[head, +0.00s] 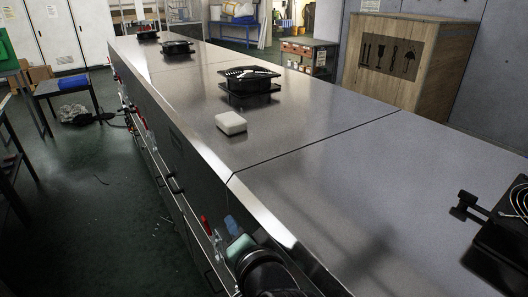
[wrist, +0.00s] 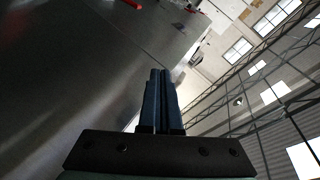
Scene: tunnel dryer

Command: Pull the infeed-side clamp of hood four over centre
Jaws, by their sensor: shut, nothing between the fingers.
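My gripper (head: 231,222) is at the bottom centre of the head view, beside the dryer's near side wall. In the wrist view its two blue fingers (wrist: 160,95) are shut together with nothing between them. A red-handled clamp (head: 206,226) is on the side wall just left of my fingers in the head view, apart from them as far as I can see. More red-handled clamps (head: 138,122) show farther along the same wall. Small red parts (wrist: 133,4) show at the top of the wrist view. No hood number is readable, so I cannot tell which clamp is hood four's.
The long steel hood top (head: 330,130) has seams, black fan units (head: 250,90) and a white block (head: 230,123). Another black unit (head: 500,235) is at right. A wooden crate (head: 408,65) stands behind. The green floor (head: 90,220) left of the dryer is mostly clear.

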